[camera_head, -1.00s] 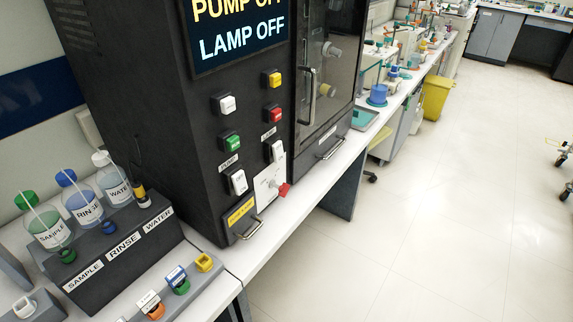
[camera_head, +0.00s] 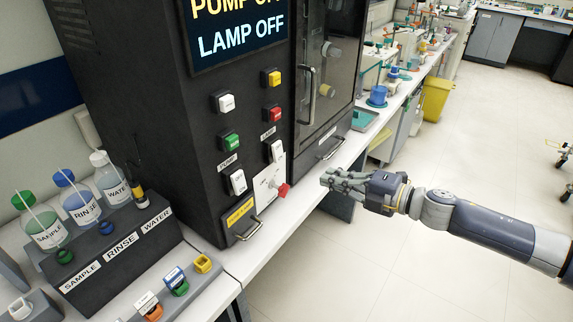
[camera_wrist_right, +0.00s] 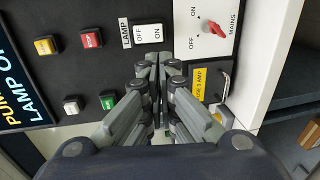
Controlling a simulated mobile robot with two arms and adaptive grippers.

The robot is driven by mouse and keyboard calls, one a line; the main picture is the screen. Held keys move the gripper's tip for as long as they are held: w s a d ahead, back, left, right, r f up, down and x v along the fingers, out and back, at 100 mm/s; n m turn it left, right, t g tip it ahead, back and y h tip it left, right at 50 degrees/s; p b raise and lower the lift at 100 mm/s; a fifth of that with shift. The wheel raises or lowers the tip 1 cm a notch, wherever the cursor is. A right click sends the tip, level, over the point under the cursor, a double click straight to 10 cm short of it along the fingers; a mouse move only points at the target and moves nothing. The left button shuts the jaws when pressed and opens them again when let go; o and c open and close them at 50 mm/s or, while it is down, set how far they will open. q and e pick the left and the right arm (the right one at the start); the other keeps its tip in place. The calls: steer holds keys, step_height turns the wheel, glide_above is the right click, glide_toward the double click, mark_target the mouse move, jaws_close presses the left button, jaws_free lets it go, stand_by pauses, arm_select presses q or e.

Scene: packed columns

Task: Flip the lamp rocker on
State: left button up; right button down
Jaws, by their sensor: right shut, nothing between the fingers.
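The lamp rocker (camera_head: 276,151) is a white switch on the black cabinet front. In the right wrist view the lamp rocker (camera_wrist_right: 148,34) shows OFF and ON marks beside a LAMP label (camera_wrist_right: 124,32). The display (camera_head: 240,38) reads LAMP OFF. My right gripper (camera_head: 325,178) comes in from the right, in front of the cabinet and to the right of the rocker, apart from it in the head view. In the wrist view its fingers (camera_wrist_right: 158,60) are together and empty, tips just below the rocker in the picture. My left gripper is not in view.
A second white rocker (camera_head: 237,181) sits lower left. A red mains knob (camera_head: 283,190) is close below the lamp rocker. Red (camera_head: 272,114), yellow (camera_head: 271,77), green (camera_head: 231,141) and white (camera_head: 223,102) buttons are nearby. Handles (camera_head: 248,230) stick out. Bottles (camera_head: 78,205) stand left.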

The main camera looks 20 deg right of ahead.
steer(key=shift+w, duration=0.1)
steer(key=p, duration=0.5)
glide_toward(277, 162)
steer(key=x, duration=0.5)
steer(key=shift+w+a, duration=0.1)
steer(key=shift+w, duration=0.25)
steer(key=shift+w+a+f, duration=0.2)
steer(key=shift+w+a, duration=0.2)
steer(key=shift+w, duration=0.1)
